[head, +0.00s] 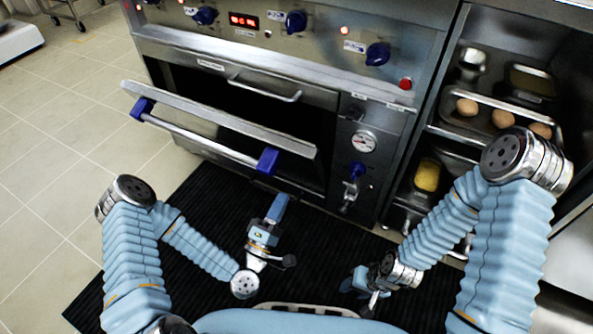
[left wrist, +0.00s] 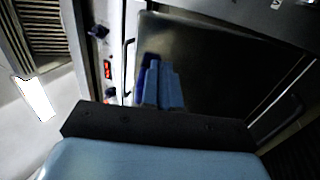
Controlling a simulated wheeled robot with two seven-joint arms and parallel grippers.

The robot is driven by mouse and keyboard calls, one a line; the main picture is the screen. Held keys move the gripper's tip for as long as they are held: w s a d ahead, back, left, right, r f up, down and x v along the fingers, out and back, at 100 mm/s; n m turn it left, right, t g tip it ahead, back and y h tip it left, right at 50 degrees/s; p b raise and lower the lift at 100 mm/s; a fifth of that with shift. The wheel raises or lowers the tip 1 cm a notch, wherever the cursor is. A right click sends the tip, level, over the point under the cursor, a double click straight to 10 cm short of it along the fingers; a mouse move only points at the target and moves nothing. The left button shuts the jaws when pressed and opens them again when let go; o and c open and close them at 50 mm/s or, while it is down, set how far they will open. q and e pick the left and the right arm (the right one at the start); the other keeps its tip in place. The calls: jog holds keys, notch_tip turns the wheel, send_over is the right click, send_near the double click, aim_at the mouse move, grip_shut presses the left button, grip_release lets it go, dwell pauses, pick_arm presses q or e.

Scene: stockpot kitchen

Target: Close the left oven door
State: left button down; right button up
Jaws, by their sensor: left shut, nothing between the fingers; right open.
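The left oven door (head: 225,122) stands partly open in the head view, its top edge tilted out from the dark oven opening. Its steel bar handle (head: 200,137) runs between two blue brackets. My left gripper (head: 278,206) is below the handle's right end, apart from it in the head view, and is shut with nothing in it. In the left wrist view its blue fingers (left wrist: 163,84) are together in front of a dark glossy panel. My right gripper (head: 366,284) is low near my base, open and away from the door; its fingers are small and partly hidden.
The control panel with blue knobs (head: 295,21) is above the oven. A gauge (head: 363,142) and a blue-handled valve (head: 354,172) are right of the opening. A rack holds trays (head: 480,125) at the right. A black ribbed mat (head: 205,215) covers the floor in front.

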aim_at(305, 148)
pick_arm(q)
jog(key=x, duration=0.9)
jog(key=shift+w+d+r+p, duration=0.1)
jog(key=shift+w+p, duration=0.05)
jog(key=shift+p, duration=0.15)
jog(key=w+r+p, duration=0.1)
jog(key=w+d+r+g+p, duration=0.1)
jog(key=w+p, duration=0.1)
jog(key=w+d+r+g+p, duration=0.1)
jog(key=r, duration=0.1)
jog(key=shift+w+y+p, duration=0.25)
jog(key=shift+y+p, duration=0.05)
jog(key=shift+y, duration=0.1)
jog(key=w+d+r+g+y+p, duration=0.1)
jog(key=w+d+g+p, duration=0.1)
jog(key=w, duration=0.4)
jog(key=shift+w+d+r+g, duration=0.2)
jog(key=shift+w+r+g, duration=0.05)
jog(key=shift+r+g, duration=0.1)
jog(key=shift+d, duration=0.1)
